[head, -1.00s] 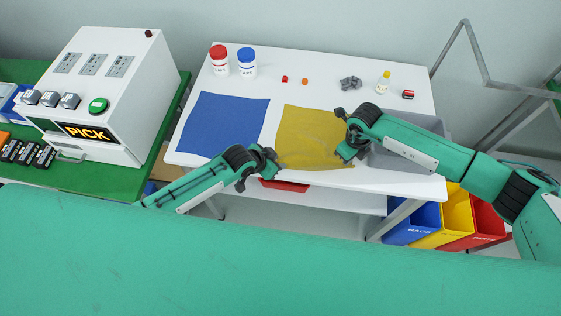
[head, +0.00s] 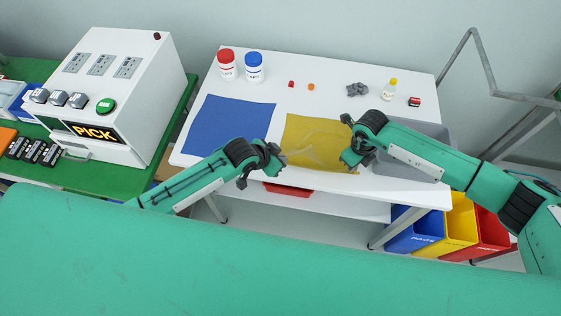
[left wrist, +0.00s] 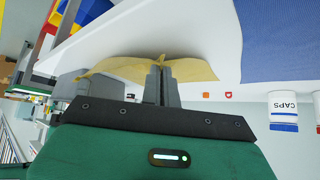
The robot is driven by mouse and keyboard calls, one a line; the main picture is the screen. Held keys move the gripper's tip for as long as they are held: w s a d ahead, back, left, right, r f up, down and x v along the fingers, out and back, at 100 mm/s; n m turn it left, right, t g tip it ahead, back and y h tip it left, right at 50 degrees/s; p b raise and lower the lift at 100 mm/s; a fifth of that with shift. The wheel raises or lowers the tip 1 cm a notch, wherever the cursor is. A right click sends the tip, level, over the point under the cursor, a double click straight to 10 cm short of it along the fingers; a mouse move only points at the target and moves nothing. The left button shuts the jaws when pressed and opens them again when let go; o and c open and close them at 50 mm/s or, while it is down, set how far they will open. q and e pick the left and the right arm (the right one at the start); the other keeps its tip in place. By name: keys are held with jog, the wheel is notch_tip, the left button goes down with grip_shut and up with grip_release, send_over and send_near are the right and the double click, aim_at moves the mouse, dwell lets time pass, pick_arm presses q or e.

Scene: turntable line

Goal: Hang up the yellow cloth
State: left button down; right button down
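The yellow cloth (head: 312,130) lies on the white table, right of a blue cloth (head: 232,122). Its near edge is rippled and looks lifted between my two grippers. My left gripper (head: 275,162) is at its near left corner. In the left wrist view the left gripper (left wrist: 163,72) is shut, with the yellow cloth (left wrist: 195,70) bunched at its fingertips. My right gripper (head: 350,162) is at the cloth's near right corner. Its fingertips are largely hidden, so its grip cannot be made out. I cannot pick out a hanging place for certain.
A red-capped jar (head: 227,65), a blue-capped jar (head: 254,67), small blocks and a small bottle (head: 390,90) stand at the table's back. Blue, yellow and red bins (head: 478,228) stand below. A grey metal frame (head: 490,75) stands farther right.

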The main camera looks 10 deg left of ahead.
pick_arm(q)
jog(key=shift+r, duration=0.15)
pick_arm(e)
jog(key=shift+r, duration=0.1)
